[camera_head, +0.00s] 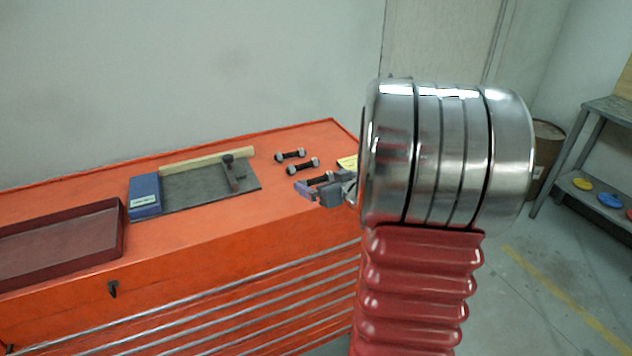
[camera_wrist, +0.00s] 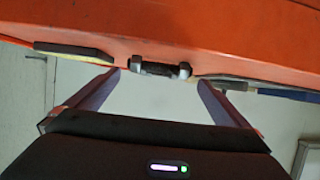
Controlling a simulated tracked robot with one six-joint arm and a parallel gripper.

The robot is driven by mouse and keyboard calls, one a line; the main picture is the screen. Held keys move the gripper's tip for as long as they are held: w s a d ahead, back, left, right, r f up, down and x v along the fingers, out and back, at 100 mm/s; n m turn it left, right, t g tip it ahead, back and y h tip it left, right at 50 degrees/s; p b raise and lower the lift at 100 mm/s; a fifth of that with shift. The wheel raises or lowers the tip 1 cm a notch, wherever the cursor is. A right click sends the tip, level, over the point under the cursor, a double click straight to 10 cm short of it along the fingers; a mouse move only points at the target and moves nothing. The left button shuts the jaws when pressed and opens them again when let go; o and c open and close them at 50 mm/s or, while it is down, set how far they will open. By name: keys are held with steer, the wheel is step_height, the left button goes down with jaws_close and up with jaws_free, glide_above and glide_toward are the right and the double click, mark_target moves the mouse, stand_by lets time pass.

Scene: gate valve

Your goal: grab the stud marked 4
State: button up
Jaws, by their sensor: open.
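Several studs with dark shanks and bright nuts at their ends lie on the orange bench top: a far stud (camera_head: 290,155), a middle stud (camera_head: 303,166) and a near stud (camera_head: 320,178), partly hidden by my gripper (camera_head: 322,189). No number is readable on them, so I cannot tell which is marked 4. In the wrist view, my gripper (camera_wrist: 161,80) is open and empty, with its purple fingers spread apart. One stud (camera_wrist: 155,69) lies crosswise between the fingertips in the picture, seemingly just beyond them. I cannot see any contact.
The bench (camera_head: 235,226) carries a dark plate (camera_head: 195,190) with a wooden strip, a tool and a blue box (camera_head: 145,194). A red tray (camera_head: 62,242) is at the left. A yellow label (camera_head: 347,163) lies near the studs, beside my arm. Rails run along the bench front.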

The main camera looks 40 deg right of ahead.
mark_target(316, 178)
steer(key=shift+x, duration=2.55)
steer(key=shift+r, duration=0.1)
steer(key=c, duration=1.1)
